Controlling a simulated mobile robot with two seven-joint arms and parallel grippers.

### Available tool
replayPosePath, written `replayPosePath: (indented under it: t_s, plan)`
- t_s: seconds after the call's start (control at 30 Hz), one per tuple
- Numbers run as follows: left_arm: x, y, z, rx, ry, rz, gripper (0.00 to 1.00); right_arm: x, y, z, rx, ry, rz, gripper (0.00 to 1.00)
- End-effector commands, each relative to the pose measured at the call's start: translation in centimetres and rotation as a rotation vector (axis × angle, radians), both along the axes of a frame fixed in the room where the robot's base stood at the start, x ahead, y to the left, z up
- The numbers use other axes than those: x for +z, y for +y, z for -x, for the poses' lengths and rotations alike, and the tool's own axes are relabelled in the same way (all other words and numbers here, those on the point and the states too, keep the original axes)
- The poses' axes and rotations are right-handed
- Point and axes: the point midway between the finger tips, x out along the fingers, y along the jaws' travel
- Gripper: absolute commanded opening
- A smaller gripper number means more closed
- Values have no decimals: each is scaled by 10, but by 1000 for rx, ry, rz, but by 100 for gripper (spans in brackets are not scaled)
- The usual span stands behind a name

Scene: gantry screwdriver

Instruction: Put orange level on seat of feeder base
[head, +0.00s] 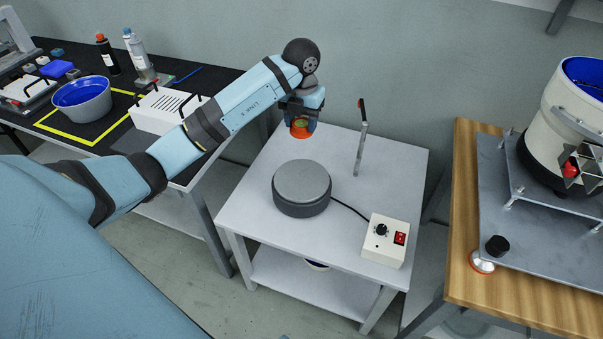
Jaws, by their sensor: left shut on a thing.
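The orange level (301,131) is a small round orange piece with a green centre. My left gripper (301,112) points down and is shut on it, above the back left part of the grey table. The feeder base (301,202) is a dark round drum on the same table. Its flat grey top seat (302,179) is bare. The level is behind the feeder base in the picture, apart from it. The gripper partly hides the level. My right gripper is not in view.
A control box (384,240) with a knob and red switch is cabled to the base. A thin upright rod (361,140) stands behind right. A wooden bench (462,200) holds a white bowl feeder (545,120). A white slotted box (165,110) is on the left black table.

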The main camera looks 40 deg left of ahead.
Motion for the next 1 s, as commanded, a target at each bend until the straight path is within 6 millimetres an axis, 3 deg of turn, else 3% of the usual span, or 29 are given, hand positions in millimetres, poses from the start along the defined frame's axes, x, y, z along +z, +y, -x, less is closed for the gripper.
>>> replayPosePath:
  t_s: [0.1, 0.4, 1.0]
  plan:
    - [-38, -1, 1, -1, 6, 2, 24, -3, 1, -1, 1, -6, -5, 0]
    - [-113, -1, 1, -4, 4, 3, 24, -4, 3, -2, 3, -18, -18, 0]
    - [-176, -1, 0, -5, 1, 1, 24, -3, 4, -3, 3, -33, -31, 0]
